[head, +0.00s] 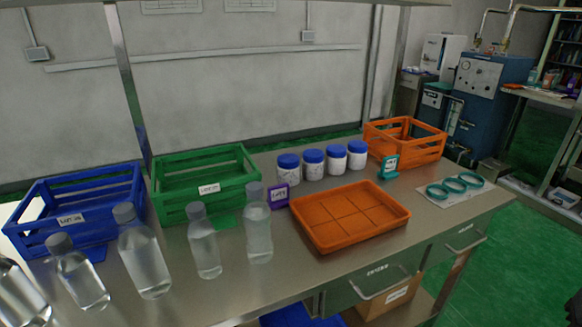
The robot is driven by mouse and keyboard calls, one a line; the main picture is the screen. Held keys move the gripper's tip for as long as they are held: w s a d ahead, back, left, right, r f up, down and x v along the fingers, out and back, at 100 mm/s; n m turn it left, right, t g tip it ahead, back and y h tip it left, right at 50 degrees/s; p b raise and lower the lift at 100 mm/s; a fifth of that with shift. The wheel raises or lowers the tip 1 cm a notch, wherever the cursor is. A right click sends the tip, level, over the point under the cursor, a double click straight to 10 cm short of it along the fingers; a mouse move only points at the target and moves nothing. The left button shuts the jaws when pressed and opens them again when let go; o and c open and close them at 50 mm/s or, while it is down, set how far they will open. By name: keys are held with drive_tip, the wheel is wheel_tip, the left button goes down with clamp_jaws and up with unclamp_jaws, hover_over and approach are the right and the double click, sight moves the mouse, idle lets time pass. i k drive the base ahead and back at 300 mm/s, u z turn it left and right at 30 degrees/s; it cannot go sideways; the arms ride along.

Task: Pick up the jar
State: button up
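Several white jars with blue lids stand upright in a row at the back of the metal bench, right of the green crate. They are the leftmost jar (288,168), a second jar (313,164), a third jar (336,158) and the rightmost jar (357,154). The jars look alike, and I cannot tell which one the task means. My gripper is not in view.
An orange tray (350,247) lies in front of the jars. Clear bottles (204,245) stand along the left front. Blue (45,240), green (170,207) and orange (432,158) crates stand on the bench (285,290). Teal rings (455,186) lie at right.

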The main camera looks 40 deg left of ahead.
sight(289, 166)
drive_tip(key=u, duration=1.65)
drive_tip(key=i, duration=1)
